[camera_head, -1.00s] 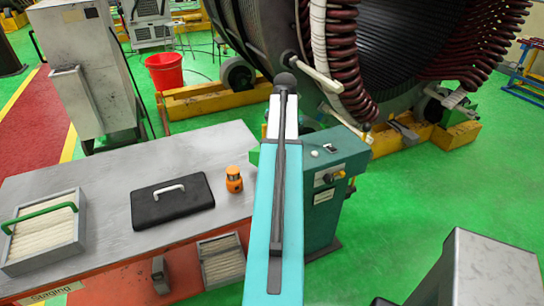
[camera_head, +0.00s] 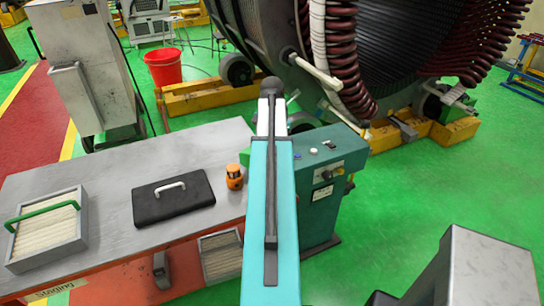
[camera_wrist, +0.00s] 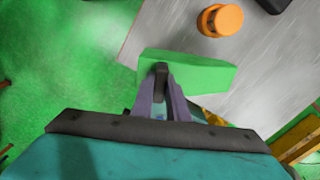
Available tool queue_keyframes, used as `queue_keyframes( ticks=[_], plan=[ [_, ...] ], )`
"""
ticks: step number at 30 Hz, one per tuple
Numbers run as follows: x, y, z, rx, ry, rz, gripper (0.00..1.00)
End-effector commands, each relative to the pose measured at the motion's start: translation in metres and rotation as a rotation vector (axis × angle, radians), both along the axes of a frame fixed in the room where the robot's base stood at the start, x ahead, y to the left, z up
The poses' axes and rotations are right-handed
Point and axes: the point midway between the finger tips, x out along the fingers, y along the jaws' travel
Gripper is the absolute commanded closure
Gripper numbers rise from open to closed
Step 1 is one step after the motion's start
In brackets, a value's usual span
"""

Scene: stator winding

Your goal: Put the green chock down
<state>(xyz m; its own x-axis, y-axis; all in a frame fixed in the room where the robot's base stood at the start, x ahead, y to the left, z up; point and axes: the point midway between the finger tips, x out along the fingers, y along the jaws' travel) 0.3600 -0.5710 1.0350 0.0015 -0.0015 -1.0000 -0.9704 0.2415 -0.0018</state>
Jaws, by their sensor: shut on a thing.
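The green chock (camera_wrist: 212,74) is a bright green wedge-like block in the wrist view. My gripper (camera_wrist: 162,72) is shut on it near its left end, and the chock sticks out to the right. The chock overlaps the edge of the grey table top (camera_wrist: 165,30), partly over the green floor in the picture. I cannot tell its height above the table or whether it touches it. In the head view my arm hides the gripper and most or all of the chock.
The grey staging table (camera_head: 110,190) holds an orange cylinder (camera_head: 234,177), a black case (camera_head: 172,204) and a tray with a green handle (camera_head: 47,238). A teal control cabinet (camera_head: 325,185) stands right of my arm. The large stator (camera_head: 400,60) is behind.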

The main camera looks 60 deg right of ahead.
Motion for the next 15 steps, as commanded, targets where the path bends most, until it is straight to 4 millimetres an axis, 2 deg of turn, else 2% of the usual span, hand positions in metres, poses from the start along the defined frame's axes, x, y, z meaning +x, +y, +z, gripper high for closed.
queue_keyframes(
  ticks=[15],
  plan=[
    [0.0,0.0,-0.029,0.0,-0.001,0.001,1.0]
  ],
)
